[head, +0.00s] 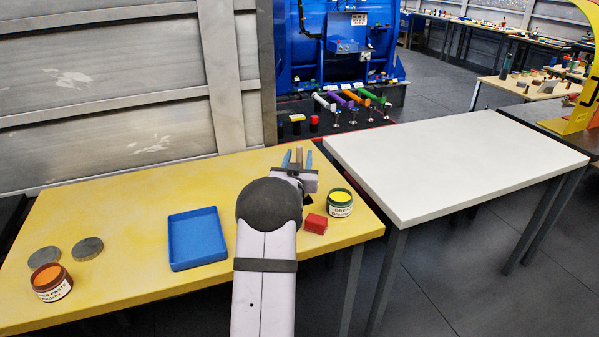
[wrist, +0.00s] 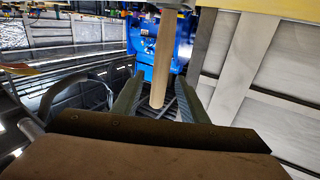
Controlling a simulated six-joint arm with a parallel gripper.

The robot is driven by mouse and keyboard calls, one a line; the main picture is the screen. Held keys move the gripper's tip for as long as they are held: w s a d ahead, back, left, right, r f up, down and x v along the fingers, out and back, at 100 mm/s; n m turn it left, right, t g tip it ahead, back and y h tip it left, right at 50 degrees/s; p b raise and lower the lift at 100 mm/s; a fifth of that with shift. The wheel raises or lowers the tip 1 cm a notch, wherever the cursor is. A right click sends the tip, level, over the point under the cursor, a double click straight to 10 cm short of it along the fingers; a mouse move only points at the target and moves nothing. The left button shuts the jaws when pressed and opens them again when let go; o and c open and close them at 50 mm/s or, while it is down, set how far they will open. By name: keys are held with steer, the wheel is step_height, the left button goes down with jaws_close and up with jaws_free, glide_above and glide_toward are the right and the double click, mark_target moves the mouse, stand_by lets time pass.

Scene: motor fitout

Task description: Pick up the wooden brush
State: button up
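The wooden brush shows as a pale brown handle (wrist: 162,62) in the wrist view, running from the top edge down between my fingertips. It also shows as a short brown strip between the fingers in the head view (head: 299,154). My gripper (head: 298,157) is at the far right part of the yellow table. Its two fingers are spread on either side of the handle, with a visible gap on each side in the wrist view (wrist: 159,92). The brush's other end is cut off or hidden, so I cannot tell what it rests on.
On the yellow table (head: 120,215) are a blue tray (head: 196,238), a red block (head: 315,223), a green-paste jar (head: 340,203), an orange-paste jar (head: 50,281) and two grey discs (head: 87,248). A bare white table (head: 455,165) stands to the right. Blue machinery (head: 335,45) stands behind.

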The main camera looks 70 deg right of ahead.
steer(key=shift+p+x, duration=0.8)
steer(key=shift+x, duration=1.45)
steer(key=shift+s+f, duration=0.1)
steer(key=shift+f, duration=0.05)
jaws_close()
